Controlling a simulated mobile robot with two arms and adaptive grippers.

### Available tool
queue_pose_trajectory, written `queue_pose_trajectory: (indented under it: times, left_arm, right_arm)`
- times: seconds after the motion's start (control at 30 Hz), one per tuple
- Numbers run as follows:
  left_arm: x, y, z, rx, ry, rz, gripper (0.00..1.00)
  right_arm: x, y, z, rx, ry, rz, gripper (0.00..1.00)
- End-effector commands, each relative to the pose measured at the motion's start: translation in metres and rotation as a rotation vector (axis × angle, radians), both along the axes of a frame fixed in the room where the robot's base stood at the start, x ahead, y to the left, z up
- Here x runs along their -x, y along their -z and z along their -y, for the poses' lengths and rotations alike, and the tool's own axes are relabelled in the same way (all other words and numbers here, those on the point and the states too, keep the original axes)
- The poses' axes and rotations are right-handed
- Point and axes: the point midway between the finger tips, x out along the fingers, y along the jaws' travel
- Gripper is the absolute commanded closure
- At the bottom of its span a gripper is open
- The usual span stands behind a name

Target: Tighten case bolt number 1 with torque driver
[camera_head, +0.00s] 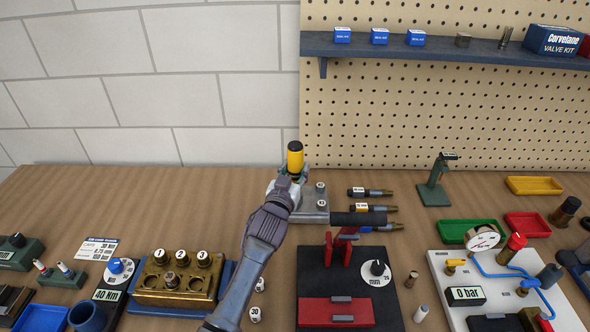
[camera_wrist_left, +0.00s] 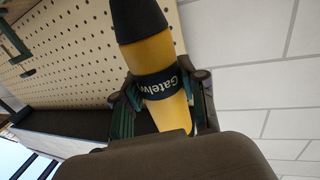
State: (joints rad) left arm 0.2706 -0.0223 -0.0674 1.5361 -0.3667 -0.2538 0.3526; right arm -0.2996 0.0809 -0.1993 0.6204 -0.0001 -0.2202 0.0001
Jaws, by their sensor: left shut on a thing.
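My left gripper (camera_head: 288,182) is shut on a yellow driver with a black end (camera_head: 295,158), held upright above the back of the table. In the left wrist view the yellow driver (camera_wrist_left: 165,75) sits between the fingers, with a black band and partly readable lettering. Its lower end is hidden by my gripper. A brass case (camera_head: 175,297) sits on a blue base to the left of my forearm. White discs marked 1 (camera_head: 159,256), 2 and 3 show along its back edge. The bolts under the discs are too small to make out. My right gripper is out of view.
A grey metal stand (camera_head: 312,215) is just right of my gripper, with small numbered pieces. A red press (camera_head: 345,245) stands on a black plate in front. A 40 Nm display (camera_head: 107,295) is left of the case.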

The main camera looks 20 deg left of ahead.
Motion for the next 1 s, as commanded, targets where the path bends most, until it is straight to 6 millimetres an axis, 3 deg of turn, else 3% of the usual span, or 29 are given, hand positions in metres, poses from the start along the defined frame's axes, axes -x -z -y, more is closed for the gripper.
queue_pose_trajectory:
  times: [1.0]
  left_arm:
    - [0.000,0.009,0.000,0.000,0.001,0.005,1.00]
  right_arm:
    - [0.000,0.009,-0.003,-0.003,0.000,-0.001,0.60]
